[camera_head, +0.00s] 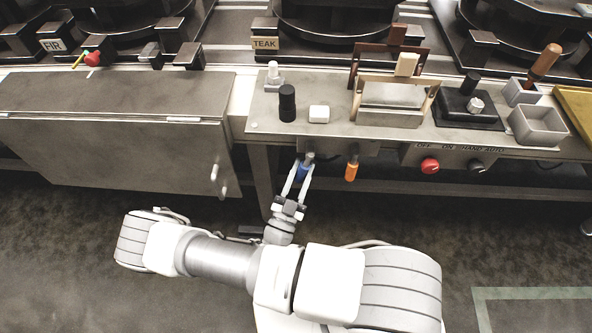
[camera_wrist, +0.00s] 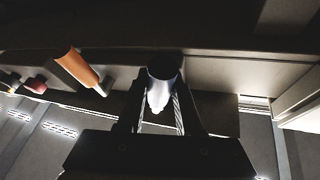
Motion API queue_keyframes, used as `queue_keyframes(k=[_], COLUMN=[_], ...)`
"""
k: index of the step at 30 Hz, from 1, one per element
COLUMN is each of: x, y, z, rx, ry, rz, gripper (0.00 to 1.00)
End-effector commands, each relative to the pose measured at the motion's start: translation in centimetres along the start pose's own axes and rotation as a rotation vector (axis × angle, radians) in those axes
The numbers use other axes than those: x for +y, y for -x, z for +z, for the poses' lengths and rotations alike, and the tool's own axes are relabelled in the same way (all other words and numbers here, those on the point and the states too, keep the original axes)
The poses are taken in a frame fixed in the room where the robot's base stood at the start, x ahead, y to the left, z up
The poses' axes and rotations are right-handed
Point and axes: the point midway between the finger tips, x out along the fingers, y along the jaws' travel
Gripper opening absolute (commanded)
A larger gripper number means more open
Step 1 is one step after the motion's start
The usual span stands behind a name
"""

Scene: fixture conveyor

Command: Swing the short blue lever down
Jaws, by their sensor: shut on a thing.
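The short blue lever (camera_head: 302,171) is on the front of the conveyor bench, below the tabletop edge. It has a grey metal part at its upper end. My gripper (camera_head: 300,176) is at the lever with a finger on each side of it, shut on it. In the wrist view the lever (camera_wrist: 161,88) shows between the two fingers (camera_wrist: 158,105), dark above and pale toward its end. The fingers partly hide it.
An orange lever (camera_head: 351,168) hangs just right of the blue one and also shows in the wrist view (camera_wrist: 78,68). Further right are a red knob (camera_head: 430,166) and a black knob (camera_head: 477,166). A metal cabinet (camera_head: 120,155) with a handle stands left.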

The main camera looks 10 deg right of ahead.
Motion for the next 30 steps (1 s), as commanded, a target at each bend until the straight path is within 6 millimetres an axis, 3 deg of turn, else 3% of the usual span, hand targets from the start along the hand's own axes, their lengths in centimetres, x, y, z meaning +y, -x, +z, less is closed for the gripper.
queue_keyframes(k=[12, 30], x=[1.7, 2.0], y=[-0.2, -0.4], z=[0.1, 0.0], rx=[0.043, 0.053], ry=[0.208, 0.254], rz=[-0.109, -0.132], gripper=[0.0, 0.0])
